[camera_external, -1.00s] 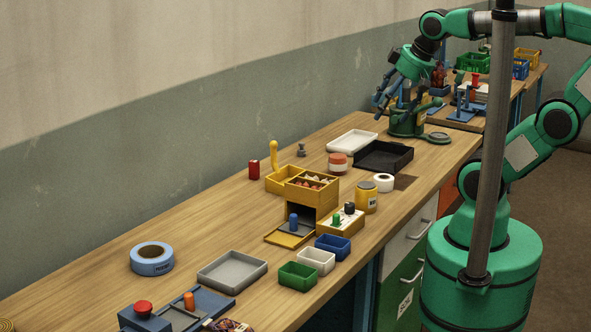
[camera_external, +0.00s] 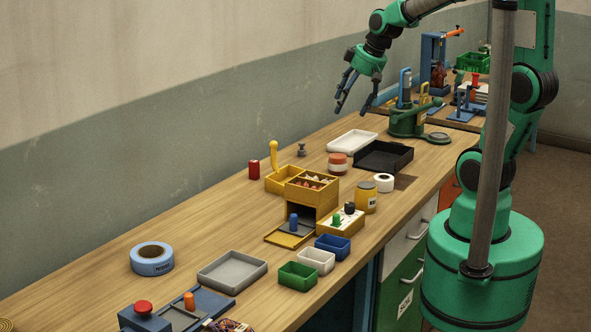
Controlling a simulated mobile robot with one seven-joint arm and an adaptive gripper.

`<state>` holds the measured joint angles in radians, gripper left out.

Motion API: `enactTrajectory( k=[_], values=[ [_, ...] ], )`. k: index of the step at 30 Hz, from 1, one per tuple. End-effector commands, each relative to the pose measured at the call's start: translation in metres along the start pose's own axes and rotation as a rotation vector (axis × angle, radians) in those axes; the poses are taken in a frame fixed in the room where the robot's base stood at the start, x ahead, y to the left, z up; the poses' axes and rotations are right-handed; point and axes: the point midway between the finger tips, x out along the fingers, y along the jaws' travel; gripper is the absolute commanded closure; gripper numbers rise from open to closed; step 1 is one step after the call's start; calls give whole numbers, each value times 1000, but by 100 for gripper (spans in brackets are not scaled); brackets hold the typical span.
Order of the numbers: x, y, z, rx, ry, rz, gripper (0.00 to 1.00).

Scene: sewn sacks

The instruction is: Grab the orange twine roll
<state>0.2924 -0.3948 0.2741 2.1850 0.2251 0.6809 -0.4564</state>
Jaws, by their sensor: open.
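A small round orange roll with a pale band (camera_external: 338,163) stands on the workbench, left of the black tray; it looks like the orange twine roll. My gripper (camera_external: 352,108) is open and empty, its fingers pointing down. It is in the air above the far part of the bench, higher in the picture than the roll and apart from it. Nothing hides the roll.
Close around the roll are a white tray (camera_external: 352,142), a black tray (camera_external: 396,160), a white roll (camera_external: 384,183) and a yellow box set (camera_external: 312,188). A red can (camera_external: 254,170) stands to the left.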

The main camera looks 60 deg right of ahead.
Motion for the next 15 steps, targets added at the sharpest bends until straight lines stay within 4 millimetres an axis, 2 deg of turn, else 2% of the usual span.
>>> enactTrajectory(
  k=[1,7,15],
  values=[
    [12,15,-6,9,-9,0,26],
    [62,74,-25,23,-19,6,26],
    [130,158,-25,45,-31,24,26]
  ],
)
